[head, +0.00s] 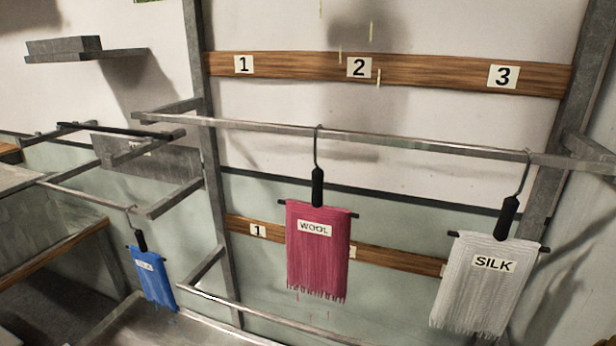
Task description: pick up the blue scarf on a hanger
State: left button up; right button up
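The blue scarf (155,279) hangs on a dark hanger (140,241) at the lower left. The hanger's hook sits on a metal rail (90,195) of the left rack. The scarf bears a white label whose letters are too small to read surely. Neither of my grippers is in view.
A red scarf labelled WOOL (318,255) and a white scarf labelled SILK (484,290) hang from the upper rail (420,145). A lower rail (270,317) runs below. Numbered wooden boards (430,74) are behind. A wooden-edged table (60,256) stands left of the blue scarf.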

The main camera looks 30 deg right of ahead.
aim_at(152, 275)
jog(key=i+j+z, duration=0.1)
jog(key=i+j, duration=0.15)
jog(key=i+j+z, duration=0.1)
jog(key=j, duration=0.3)
jog(key=i+j+z, duration=0.1)
jog(key=i+j, duration=0.25)
jog(key=i+j+z, duration=0.1)
jog(key=j, duration=0.25)
jog(key=i, duration=0.1)
